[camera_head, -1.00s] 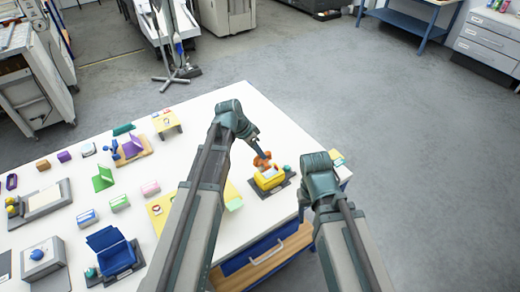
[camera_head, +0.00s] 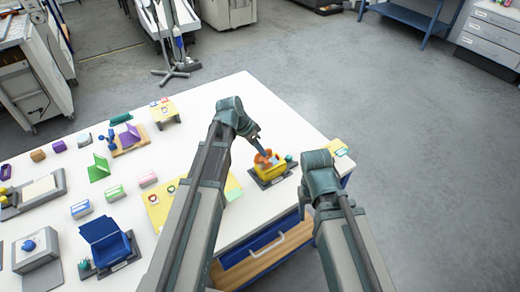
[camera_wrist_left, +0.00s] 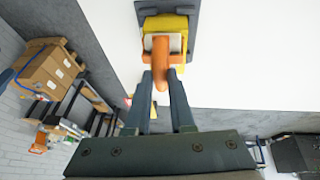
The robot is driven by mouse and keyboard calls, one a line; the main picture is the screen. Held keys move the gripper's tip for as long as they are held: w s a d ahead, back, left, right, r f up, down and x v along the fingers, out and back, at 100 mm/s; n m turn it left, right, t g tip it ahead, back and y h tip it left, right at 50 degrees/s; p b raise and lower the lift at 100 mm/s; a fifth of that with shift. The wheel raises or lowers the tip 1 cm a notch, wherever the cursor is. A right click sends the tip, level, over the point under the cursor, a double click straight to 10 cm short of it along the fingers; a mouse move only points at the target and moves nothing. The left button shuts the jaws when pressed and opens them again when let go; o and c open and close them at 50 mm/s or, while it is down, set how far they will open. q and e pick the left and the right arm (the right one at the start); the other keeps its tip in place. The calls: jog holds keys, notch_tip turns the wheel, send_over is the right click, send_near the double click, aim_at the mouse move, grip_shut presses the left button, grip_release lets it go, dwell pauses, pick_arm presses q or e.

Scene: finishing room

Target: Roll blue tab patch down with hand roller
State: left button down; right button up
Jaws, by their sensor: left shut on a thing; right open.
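The hand roller (camera_head: 264,157) has an orange handle and frame, also in the left wrist view (camera_wrist_left: 160,62). My left gripper (camera_head: 258,144) is shut on its handle. The fingertips (camera_wrist_left: 161,75) close around the orange grip. The roller is over a yellow stand (camera_head: 270,172) on a dark base; I cannot tell whether they touch. My right gripper (camera_head: 303,207) is open and empty near the table's right edge. A yellow board with small reddish patches (camera_head: 156,205) is partly hidden by my left arm; I cannot make out a blue tab patch.
The white table (camera_head: 250,100) holds a blue holder (camera_head: 105,242), a green stand (camera_head: 98,168), small blocks and a small yellow table (camera_head: 166,113). A yellow item (camera_head: 337,146) lies at the right corner. The table's back right is clear. Open floor lies beyond the right edge.

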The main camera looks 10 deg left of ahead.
pick_arm(q)
jog(key=shift+f+b, duration=0.6)
jog(key=shift+b, duration=0.05)
dwell(0.3)
